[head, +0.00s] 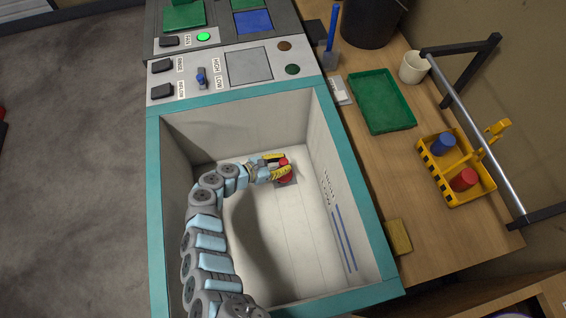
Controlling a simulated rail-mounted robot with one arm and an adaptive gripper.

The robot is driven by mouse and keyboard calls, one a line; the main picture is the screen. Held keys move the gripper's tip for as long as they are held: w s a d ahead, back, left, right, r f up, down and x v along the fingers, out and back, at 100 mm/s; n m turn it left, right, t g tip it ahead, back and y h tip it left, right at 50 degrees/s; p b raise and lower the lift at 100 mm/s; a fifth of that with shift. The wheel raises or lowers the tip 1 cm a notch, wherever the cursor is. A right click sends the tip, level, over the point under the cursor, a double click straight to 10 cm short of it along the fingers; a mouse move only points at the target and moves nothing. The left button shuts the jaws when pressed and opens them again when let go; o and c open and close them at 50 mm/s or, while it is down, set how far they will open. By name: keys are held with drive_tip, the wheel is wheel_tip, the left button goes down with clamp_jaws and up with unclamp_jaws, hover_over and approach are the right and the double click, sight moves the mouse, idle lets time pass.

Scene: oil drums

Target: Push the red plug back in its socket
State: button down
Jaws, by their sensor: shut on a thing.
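The red plug (284,163) is at the bottom of a deep white-walled basin with a teal rim (246,101). A dark grey square socket plate (289,181) shows on the basin floor around and below the plug. My gripper (285,168), with yellow-and-black fingers, is shut on the red plug from the left. My arm reaches down into the basin from the front. The fingers hide part of the plug, and I cannot tell how deep it sits in the socket.
The basin's right wall (330,200) stands close to the gripper. A control panel (235,68) with switches lies behind the basin. On the wooden counter at right are a green tray (382,101), a white mug (413,67) and a yellow caddy (435,179) holding blue and red items.

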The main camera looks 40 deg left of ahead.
drive_tip(key=shift+f+b, duration=0.6)
drive_tip(key=shift+b, duration=0.25)
idle(0.3)
drive_tip(key=c, duration=1.2)
unclamp_jaws()
drive_tip(key=shift+s+a, duration=0.1)
drive_tip(key=shift+s, duration=0.05)
